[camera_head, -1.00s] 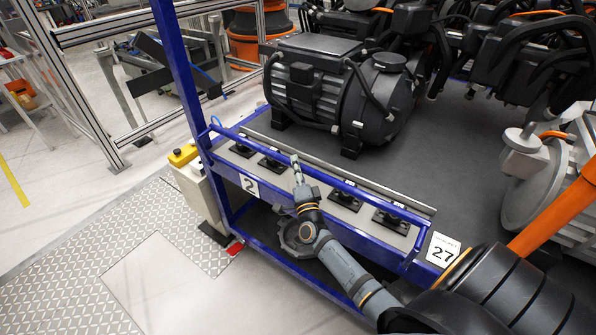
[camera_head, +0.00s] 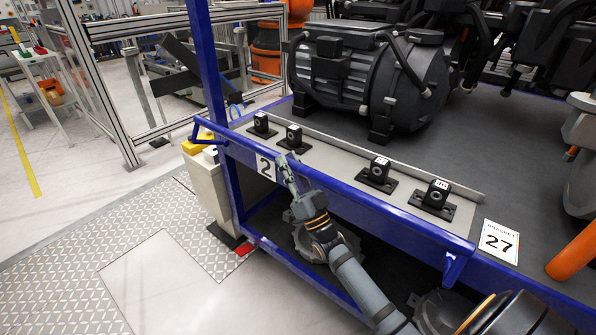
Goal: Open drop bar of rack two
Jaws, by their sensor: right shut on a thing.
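The white label with the number 2 (camera_head: 265,167) is on the rack front. My right gripper (camera_head: 287,172) is shut on the bar, just right of the label, its arm coming in from the lower right. My left gripper is out of view.
Several black mounts (camera_head: 379,172) stand along the rack's grey ledge. A large dark motor (camera_head: 365,75) rests behind them. A blue upright post (camera_head: 208,65) rises at the left. The floor in front is clear.

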